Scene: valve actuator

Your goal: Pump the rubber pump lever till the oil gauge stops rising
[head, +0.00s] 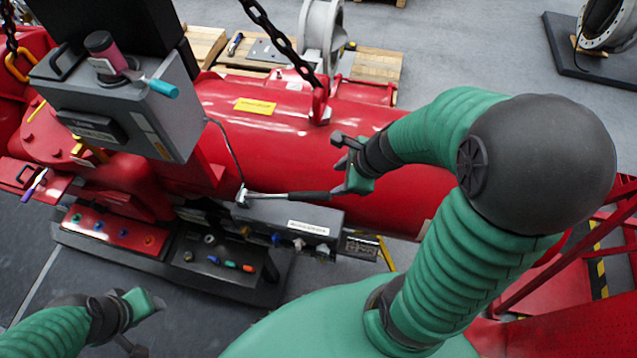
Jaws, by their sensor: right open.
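The pump lever (309,197) is a thin metal rod with a black rubber grip. It lies nearly level, from a fitting on the grey pump block (288,217) toward the right. My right gripper (341,164) is open at the free end of the grip. Its lower green finger is close to the tip; I cannot tell whether they touch. My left gripper (146,325) is at the lower left, away from the lever, and looks open and empty. I cannot make out the oil gauge.
A large red actuator cylinder (290,155) lies behind the lever. A grey control box (120,95) stands at left above a panel of coloured knobs (114,229). A chain (272,35) hangs to the cylinder. Red railings (605,245) stand at right.

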